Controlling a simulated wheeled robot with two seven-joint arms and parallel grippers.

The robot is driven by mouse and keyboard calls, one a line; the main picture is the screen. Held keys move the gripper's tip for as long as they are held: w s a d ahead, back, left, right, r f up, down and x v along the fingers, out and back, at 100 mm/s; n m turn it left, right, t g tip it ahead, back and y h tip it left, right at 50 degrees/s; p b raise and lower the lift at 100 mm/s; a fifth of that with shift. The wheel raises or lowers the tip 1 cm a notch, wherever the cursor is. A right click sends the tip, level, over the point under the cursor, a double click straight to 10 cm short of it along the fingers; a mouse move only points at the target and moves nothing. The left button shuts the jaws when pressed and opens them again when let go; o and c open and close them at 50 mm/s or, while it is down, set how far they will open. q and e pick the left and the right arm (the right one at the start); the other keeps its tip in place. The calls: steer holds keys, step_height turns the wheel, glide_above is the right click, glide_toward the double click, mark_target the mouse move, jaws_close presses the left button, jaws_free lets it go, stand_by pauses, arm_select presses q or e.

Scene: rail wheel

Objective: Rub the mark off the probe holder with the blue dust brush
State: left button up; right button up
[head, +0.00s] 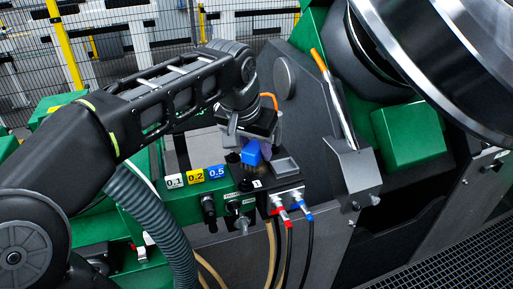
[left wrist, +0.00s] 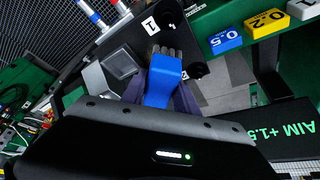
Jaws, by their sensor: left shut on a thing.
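My left gripper (head: 250,137) is shut on the blue dust brush (head: 251,152). In the left wrist view the brush (left wrist: 164,82) sits between the dark fingers, its grey bristles pointing away from the gripper. The bristles are close to a black block with a white "1" label (head: 257,184); I cannot tell whether they touch it. A grey bracket (head: 351,168) with an orange-tipped rod (head: 331,92) stands to the right. I cannot tell for sure which part is the probe holder, and no mark can be made out. My right gripper is not in view.
Blocks labelled 0.1 (head: 174,181), 0.2 (head: 194,176) and 0.5 (head: 216,172) sit on the green panel left of the brush. A square grey tray (head: 284,167) lies beside it. Red and blue hose connectors (head: 292,210) stick out in front. A large metal wheel (head: 450,60) overhangs the right.

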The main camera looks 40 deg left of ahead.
arm_select(q)
steer(key=shift+f, duration=0.2)
steer(key=shift+s+d+f+b, duration=0.1)
steer(key=shift+s+d+b, duration=0.2)
steer(key=shift+d+b, duration=0.2)
steer(key=shift+s+d, duration=0.25)
steer(key=shift+d, duration=0.05)
step_height(320, 180, up, 5)
steer(key=p, duration=0.4)
steer(key=shift+d, duration=0.1)
jaws_close()
steer(key=shift+r, duration=0.5)
